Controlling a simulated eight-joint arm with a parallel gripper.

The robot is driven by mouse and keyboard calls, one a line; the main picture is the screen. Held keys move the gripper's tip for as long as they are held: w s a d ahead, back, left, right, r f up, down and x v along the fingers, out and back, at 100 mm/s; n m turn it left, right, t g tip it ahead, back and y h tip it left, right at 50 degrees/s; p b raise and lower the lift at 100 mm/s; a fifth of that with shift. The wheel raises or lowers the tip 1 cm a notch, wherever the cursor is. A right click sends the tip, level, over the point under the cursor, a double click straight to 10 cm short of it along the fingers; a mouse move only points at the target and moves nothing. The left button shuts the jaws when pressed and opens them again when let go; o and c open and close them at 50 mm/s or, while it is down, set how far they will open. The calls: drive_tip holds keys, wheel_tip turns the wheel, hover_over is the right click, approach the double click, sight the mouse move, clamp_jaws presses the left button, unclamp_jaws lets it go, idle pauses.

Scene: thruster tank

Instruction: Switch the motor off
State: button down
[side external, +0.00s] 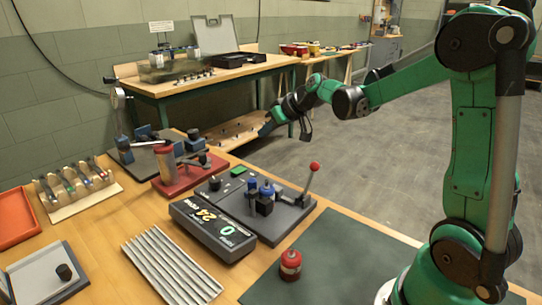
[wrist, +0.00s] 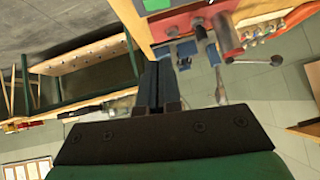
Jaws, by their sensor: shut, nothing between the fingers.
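In the side view a dark grey plate (side external: 268,228) on the wooden table carries blue and black cylindrical parts (side external: 263,196). These may be the motor, but I cannot tell for sure. A lever with a red ball knob (side external: 315,166) stands tilted up at the plate's right end. A small green block (side external: 238,171) is at its back edge. A grey display box (side external: 213,228) in front shows digits. My gripper (side external: 266,129) is beyond the table's back edge, well away from the plate. In the wrist view my gripper's dark fingers (wrist: 157,75) are together and empty.
A red-based fixture (side external: 185,174) and a dark fixture (side external: 150,145) stand behind the plate. A red cylinder (side external: 290,264) stands on a green mat (side external: 345,260). A ribbed tray (side external: 172,264) lies in front. A workbench (side external: 180,82) stands at the back; open floor is right.

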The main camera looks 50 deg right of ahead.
drive_tip(key=shift+a, duration=0.7)
hover_over(233, 170)
drive_tip(key=s+d, duration=0.1)
drive_tip(key=s, duration=0.2)
drive_tip(key=f, duration=0.6)
drive_tip(key=shift+w+f, duration=0.2)
drive_tip(key=shift+f, duration=0.15)
drive_tip(key=f, duration=0.3)
drive_tip(key=shift+w+a+f, duration=0.15)
drive_tip(key=shift+a, duration=0.05)
drive_tip(key=shift+f, duration=0.45)
